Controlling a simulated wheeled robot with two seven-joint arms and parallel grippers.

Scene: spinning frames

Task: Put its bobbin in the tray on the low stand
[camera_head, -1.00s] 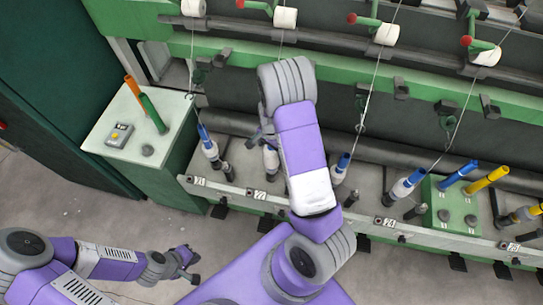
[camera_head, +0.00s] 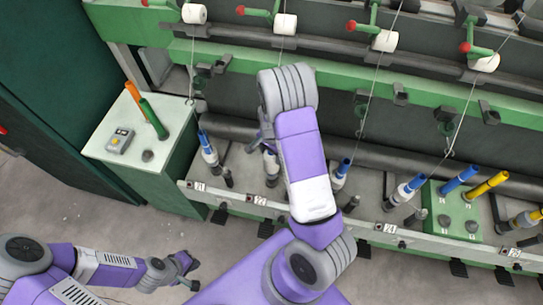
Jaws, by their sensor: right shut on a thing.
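Bobbins with blue tops and white yarn stand along the machine's numbered front rail (camera_head: 330,218). One stands at the left near 21 (camera_head: 209,152); others are right of my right arm (camera_head: 341,175) and near 24 (camera_head: 405,189). My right gripper (camera_head: 264,143) is mostly hidden behind its own forearm. It is shut on a bobbin (camera_head: 271,166) near 22, of which only part shows. My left gripper (camera_head: 190,270) is open and empty, low at the left, over the floor. A green tray with pegs (camera_head: 441,222) holds a blue and a yellow tube at the right.
A white-topped green cabinet (camera_head: 121,165) at the left bears a small control box (camera_head: 119,140) and an orange and a green tube (camera_head: 152,117). White rovings (camera_head: 285,24) hang above, with threads running down. The floor at lower left is clear.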

